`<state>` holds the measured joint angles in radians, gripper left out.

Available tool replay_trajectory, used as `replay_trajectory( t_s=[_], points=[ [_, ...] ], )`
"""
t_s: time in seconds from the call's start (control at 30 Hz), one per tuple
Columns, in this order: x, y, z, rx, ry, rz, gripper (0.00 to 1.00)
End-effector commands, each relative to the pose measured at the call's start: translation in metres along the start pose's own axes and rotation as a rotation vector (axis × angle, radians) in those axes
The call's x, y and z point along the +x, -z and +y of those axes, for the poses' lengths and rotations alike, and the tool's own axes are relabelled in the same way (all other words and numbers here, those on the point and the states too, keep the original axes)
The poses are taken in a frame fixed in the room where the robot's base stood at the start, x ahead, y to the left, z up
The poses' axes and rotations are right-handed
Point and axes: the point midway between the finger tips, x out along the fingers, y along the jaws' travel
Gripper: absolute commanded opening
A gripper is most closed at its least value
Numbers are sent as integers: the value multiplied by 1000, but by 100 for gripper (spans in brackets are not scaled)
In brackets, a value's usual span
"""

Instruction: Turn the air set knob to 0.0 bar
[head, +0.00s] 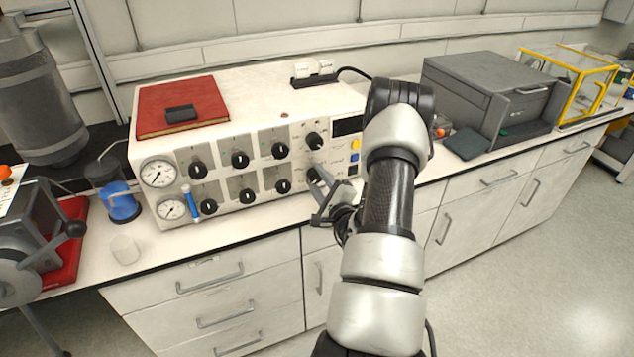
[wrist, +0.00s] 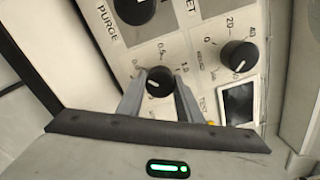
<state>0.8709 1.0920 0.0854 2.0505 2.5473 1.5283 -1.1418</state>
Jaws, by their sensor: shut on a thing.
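The small black air set knob (wrist: 158,80) sits on the pale control panel, inside a printed scale with 0.5 and 1.0 readable. My gripper (wrist: 160,90) has one finger on each side of it and is shut on it. A small white mark shows on the knob, but I cannot tell its exact reading. In the head view my gripper (head: 320,188) reaches the lower right of the panel (head: 235,212), and the knob is largely hidden by the fingers.
Another black knob (wrist: 239,55) with a 0-20-40 scale and a small dark display (wrist: 237,103) are close to the right finger. A further knob (wrist: 134,10) is above, near the PURGE label. Gauges (head: 158,172) and a blue-handled tool (head: 191,204) are at the panel's left.

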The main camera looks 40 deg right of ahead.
Motion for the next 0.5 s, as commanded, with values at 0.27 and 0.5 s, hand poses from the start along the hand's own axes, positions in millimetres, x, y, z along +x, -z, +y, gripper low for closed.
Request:
replay_trajectory(
  t_s=[0.27, 0.5],
  points=[
    [-1, 0, 0, -37, -2, 1, 10],
    [-1, 0, 0, -38, -2, 1, 10]
  ],
)
